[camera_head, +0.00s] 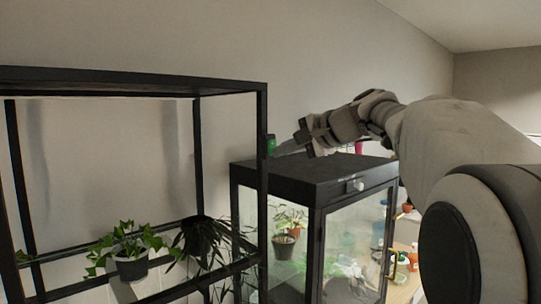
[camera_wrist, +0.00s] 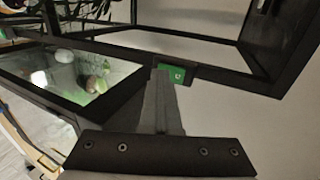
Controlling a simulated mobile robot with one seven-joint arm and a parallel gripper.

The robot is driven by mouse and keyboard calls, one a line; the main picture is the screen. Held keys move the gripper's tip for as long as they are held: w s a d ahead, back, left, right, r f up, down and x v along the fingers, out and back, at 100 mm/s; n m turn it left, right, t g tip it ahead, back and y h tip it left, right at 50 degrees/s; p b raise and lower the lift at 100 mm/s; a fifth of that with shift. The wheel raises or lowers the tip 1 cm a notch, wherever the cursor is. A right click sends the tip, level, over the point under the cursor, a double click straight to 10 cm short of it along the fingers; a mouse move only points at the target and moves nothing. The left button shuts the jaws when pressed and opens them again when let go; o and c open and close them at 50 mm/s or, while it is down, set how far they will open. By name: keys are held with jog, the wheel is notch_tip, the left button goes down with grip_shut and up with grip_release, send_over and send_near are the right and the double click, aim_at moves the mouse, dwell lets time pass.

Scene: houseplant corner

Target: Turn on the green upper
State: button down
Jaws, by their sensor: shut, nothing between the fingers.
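The green upper switch (camera_head: 271,145) is a small green block at the right post of the black shelf frame. In the wrist view the green switch (camera_wrist: 175,74) shows a small pale mark and sits in a dark mount on a black bar. My gripper (camera_head: 279,153) reaches in from the right, above the black cabinet, with its tips close to the switch. In the wrist view my gripper (camera_wrist: 160,74) is shut and empty, its tips at the left edge of the switch. I cannot tell whether they touch it.
The black shelf frame (camera_head: 262,190) holds a potted ivy (camera_head: 132,262) and a dark spiky plant (camera_head: 205,240). The glass-sided black cabinet (camera_head: 310,175) stands right below my gripper, with a small white fitting (camera_head: 355,186) on its upper front edge and plants inside.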

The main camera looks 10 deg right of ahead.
jog(key=shift+w+f+b, duration=0.1)
jog(key=shift+f+b, duration=0.3)
jog(key=shift+b, duration=0.1)
jog(key=shift+r+p, duration=0.35)
jog(key=shift+a+r, duration=0.1)
jog(key=shift+r+p, duration=0.7)
jog(key=shift+r, duration=0.25)
jog(key=shift+f, duration=0.2)
